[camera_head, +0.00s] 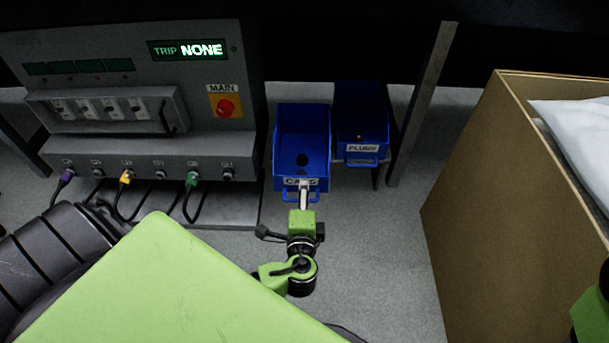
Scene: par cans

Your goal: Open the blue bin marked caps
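The blue bin marked caps (287,125) stands in the middle, to the right of the grey power unit. Its front sticks out further than the bin beside it, and I see down into its open top. A small dark round thing (302,160) shows inside. Its front label (292,182) is partly covered by my gripper. My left gripper (304,195) is at the bin's front handle, its fingers close together and apparently shut on it; the exact contact is small and partly hidden. Only a green and black part of my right arm shows at the lower right edge.
The power unit (150,155) has plugged cables and a red main switch (226,106). A cardboard box (500,200) holding white material stands right.

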